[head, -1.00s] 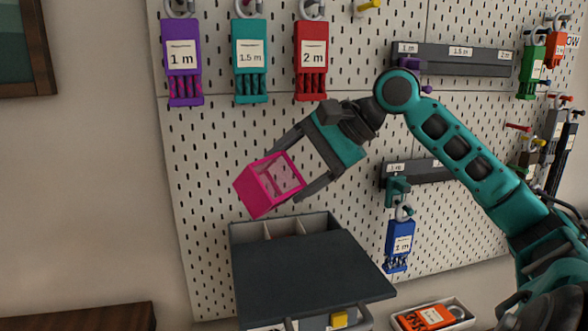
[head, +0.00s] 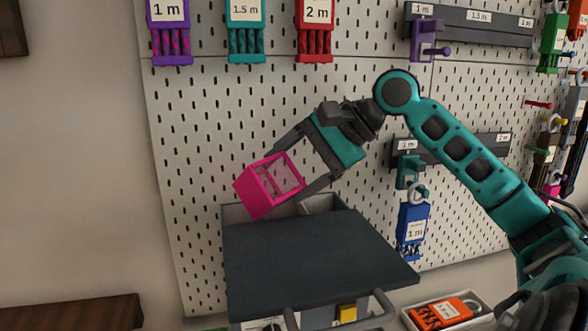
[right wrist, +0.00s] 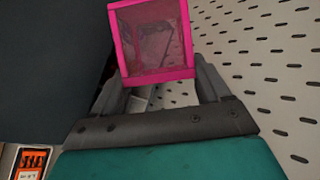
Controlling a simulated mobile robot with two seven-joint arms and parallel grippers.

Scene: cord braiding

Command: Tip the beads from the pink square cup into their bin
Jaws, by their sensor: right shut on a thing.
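The pink square cup (head: 262,190) is tilted in the grip of my right gripper (head: 288,177), whose two fingers close on its sides. In the head view it is above the back left part of a grey box with compartments (head: 231,212). In the right wrist view the cup (right wrist: 153,72) shows its pink rim and see-through walls. I cannot make out clear beads in it. The gripper also shows in the right wrist view (right wrist: 160,85). Which compartment is the beads' bin cannot be told. My left gripper is not in view.
A dark lid or panel (head: 310,262) covers the front of the box. The pegboard (head: 200,130) stands close behind, with purple (head: 170,30), teal (head: 245,30) and red (head: 315,30) hanks. A blue hank (head: 412,228) hangs at right. A white tray (head: 480,318) holds an orange hank.

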